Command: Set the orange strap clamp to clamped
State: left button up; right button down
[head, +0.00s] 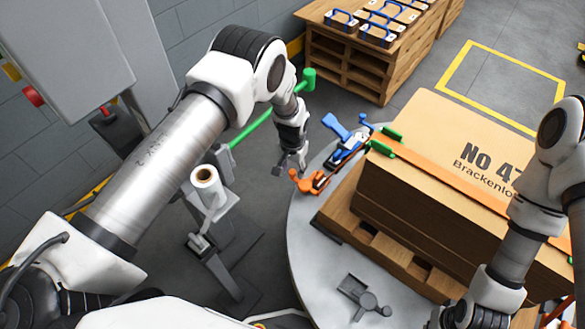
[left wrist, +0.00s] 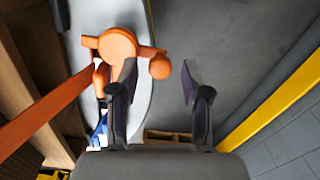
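The orange strap clamp (head: 308,183) sits at the left edge of the pallet, low beside the carton, with an orange lever and knob sticking out to the left. In the left wrist view the clamp's round orange hub (left wrist: 117,48) and ball knob (left wrist: 160,68) show close ahead. My left gripper (head: 288,168) is open just above and left of the clamp; in the left wrist view its fingertips (left wrist: 158,82) stand apart with the knob seen between them. Whether they touch it cannot be told. My right gripper (head: 448,318) is partly cut off at the bottom edge, its fingers unclear.
An orange strap (head: 455,180) crosses the large carton (head: 450,125) on a pallet, which stands on a round grey turntable (head: 310,255). A blue clamp (head: 347,138) sits just behind the orange one. A roll on a stand (head: 205,176) is left of the turntable.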

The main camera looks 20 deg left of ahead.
aim_at(293, 171)
pick_arm(q)
notch_tip(293, 171, up, 12)
dwell(0.6)
